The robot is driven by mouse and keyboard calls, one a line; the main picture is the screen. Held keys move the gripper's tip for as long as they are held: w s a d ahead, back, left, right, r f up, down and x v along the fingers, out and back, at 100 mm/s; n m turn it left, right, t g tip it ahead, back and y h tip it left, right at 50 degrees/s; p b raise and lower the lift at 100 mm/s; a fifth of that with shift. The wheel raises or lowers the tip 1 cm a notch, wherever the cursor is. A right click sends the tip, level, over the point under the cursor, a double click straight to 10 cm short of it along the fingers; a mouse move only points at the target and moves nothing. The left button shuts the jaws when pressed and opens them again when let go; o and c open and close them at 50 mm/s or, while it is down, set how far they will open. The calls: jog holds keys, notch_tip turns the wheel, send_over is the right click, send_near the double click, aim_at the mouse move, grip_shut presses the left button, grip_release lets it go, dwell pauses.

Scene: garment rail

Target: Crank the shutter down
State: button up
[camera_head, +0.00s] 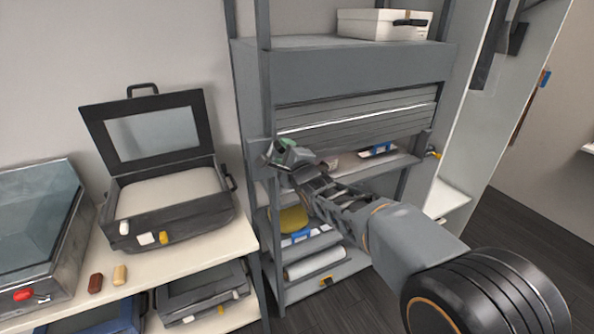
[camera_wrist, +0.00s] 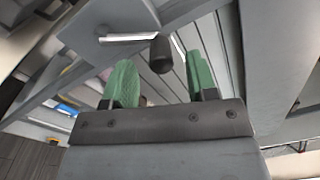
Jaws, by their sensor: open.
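The grey slatted shutter (camera_head: 355,118) hangs across the upper bay of the rack, part of the way down, with an open shelf below it. Its slats also show in the wrist view (camera_wrist: 212,45). The crank shows in the wrist view as a pale metal arm (camera_wrist: 127,38) with a black knob (camera_wrist: 160,54). My gripper (camera_head: 283,152), with green fingers, is at the rack's left post. In the wrist view my gripper (camera_wrist: 158,65) is open, with the knob between and just beyond its fingertips. I cannot tell if they touch. The crank is hidden in the head view.
A white box (camera_head: 383,25) sits on top of the rack. Lower shelves (camera_head: 318,268) hold a yellow item (camera_head: 290,220) and a white roll (camera_head: 314,263). An open black case (camera_head: 170,205) stands on the left table (camera_head: 190,262). Dark floor (camera_head: 545,225) is clear at right.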

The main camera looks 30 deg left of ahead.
jog(key=b+v, duration=0.2)
jog(key=v, duration=1)
jog(key=shift+b, duration=0.4)
jog(key=shift+d, duration=0.1)
